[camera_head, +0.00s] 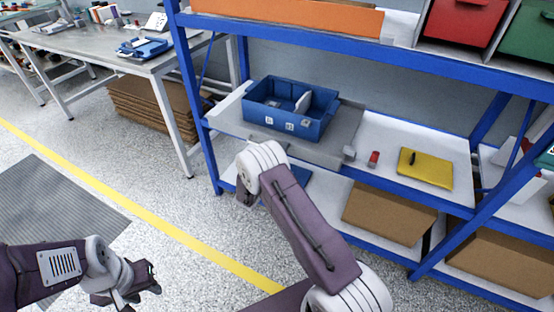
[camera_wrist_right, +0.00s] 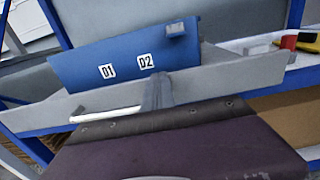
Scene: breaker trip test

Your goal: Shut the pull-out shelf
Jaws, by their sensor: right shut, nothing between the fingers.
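The grey pull-out shelf (camera_head: 345,135) sits in the blue rack at middle height, its front edge standing out past the rack's front. It carries a blue bin (camera_head: 290,123) with small items inside. My left gripper (camera_head: 140,282) hangs low over the floor, away from the rack.
A yellow folder (camera_head: 425,167) and a red item (camera_head: 374,158) lie on the rack right of the shelf. Cardboard boxes (camera_head: 390,212) stand on the level below. A workbench (camera_head: 120,55) is at the left. The floor in front of the rack is clear.

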